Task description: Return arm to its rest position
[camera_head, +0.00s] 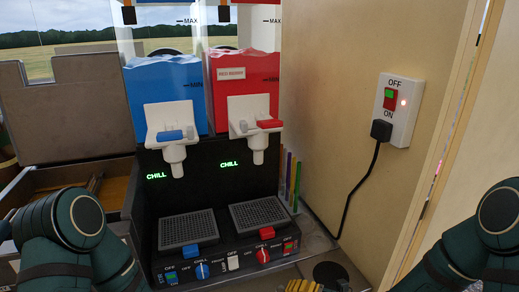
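My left arm (75,235) shows at the lower left as dark green, rounded links that run down out of the picture. My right arm (480,240) shows the same way at the lower right. Neither gripper is in view; both lie outside the frame. The arm links are apart from each other, on either side of a slush machine (215,250). I cannot tell whether either hand holds anything.
The machine has a blue tank (165,90) and a red tank (243,90), two taps and lit CHILL signs. A wall switch (398,108) with a lit lamp has a black plug (381,130) below it. Small yellowish items (303,286) show at the bottom edge.

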